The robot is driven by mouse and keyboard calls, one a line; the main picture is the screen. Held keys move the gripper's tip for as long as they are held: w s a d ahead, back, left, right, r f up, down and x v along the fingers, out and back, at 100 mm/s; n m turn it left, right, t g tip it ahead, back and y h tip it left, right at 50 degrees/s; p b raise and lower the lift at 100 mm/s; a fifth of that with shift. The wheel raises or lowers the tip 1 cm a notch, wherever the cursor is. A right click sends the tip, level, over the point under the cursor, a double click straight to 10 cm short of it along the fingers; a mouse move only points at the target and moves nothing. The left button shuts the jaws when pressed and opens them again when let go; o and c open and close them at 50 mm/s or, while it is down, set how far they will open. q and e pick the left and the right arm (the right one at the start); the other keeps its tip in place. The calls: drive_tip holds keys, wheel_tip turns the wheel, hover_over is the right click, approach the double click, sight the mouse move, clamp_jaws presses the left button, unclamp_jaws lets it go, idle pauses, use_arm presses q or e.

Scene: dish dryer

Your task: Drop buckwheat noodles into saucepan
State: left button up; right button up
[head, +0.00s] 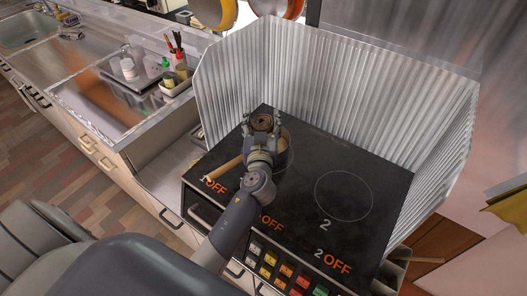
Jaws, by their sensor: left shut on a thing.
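My left gripper (262,127) is over the rear-left burner of the black cooktop (290,215). It is shut on a small brown round bundle, which looks like the buckwheat noodles (262,121). A saucepan (285,142) sits beneath and behind the gripper, mostly hidden by it. Its wooden handle (224,167) points down and left. I cannot tell how far the noodles are above the pan. My right gripper is not in view.
A corrugated metal splash guard (330,95) walls the cooktop at the back and sides. The right burner (343,196) is empty. A condiment tray (176,85) stands on the steel counter at left. Pans (214,12) hang above.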

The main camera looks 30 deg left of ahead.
use_arm(q)
wheel_tip(320, 180, down, 2)
drive_tip(key=shift+w+b, duration=0.1)
drive_tip(key=shift+b, duration=0.3)
drive_tip(key=o, duration=1.2)
drive_tip(key=shift+c, duration=0.2)
drive_tip(key=v, duration=1.2)
drive_tip(key=shift+f, duration=0.1)
